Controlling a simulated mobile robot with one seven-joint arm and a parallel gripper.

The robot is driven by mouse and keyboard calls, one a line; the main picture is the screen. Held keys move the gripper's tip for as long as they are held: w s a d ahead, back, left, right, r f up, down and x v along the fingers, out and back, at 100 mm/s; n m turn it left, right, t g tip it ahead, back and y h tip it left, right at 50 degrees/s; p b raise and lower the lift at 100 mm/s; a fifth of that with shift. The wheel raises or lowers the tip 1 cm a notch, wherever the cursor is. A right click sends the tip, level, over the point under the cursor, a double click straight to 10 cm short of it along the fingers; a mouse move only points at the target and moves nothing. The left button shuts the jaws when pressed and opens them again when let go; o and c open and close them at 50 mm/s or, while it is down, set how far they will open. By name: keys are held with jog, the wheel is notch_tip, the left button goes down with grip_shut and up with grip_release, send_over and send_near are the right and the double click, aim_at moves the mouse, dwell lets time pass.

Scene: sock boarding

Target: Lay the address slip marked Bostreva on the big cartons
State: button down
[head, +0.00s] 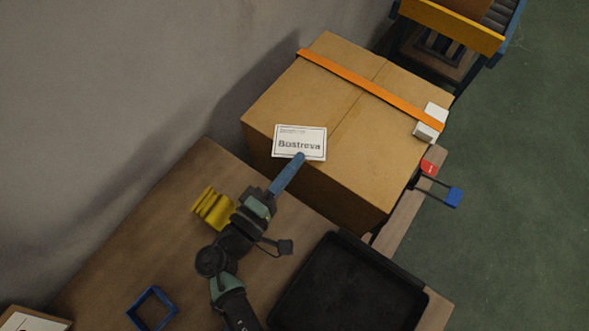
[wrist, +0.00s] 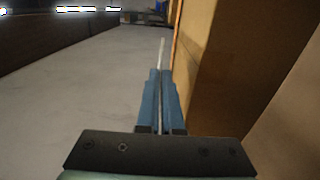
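The white address slip (head: 300,136) has a dark border and reads Bostreva, face up in the head view. My gripper (head: 299,158) is shut on its near edge with blue fingers. In the wrist view the slip (wrist: 162,52) shows edge-on as a thin pale strip between the fingertips (wrist: 161,74). A big brown carton (head: 340,118) with an orange strap stands behind it. The slip overlaps the carton's near-left top edge in the head view. In the wrist view the carton (wrist: 230,60) fills the right side. I cannot tell whether slip and carton touch.
A white block (head: 431,122) sits at the carton's right corner by the strap. A black tray (head: 350,290), a yellow ribbed piece (head: 213,208) and a blue square frame (head: 152,308) are on the wooden bench (head: 165,220). Red and blue tabs (head: 453,197) stick out at right.

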jog(key=shift+f+b, duration=0.3)
jog(key=shift+f, duration=2.2)
jog(key=shift+f, duration=0.15)
jog(key=c, duration=1.1)
grip_release()
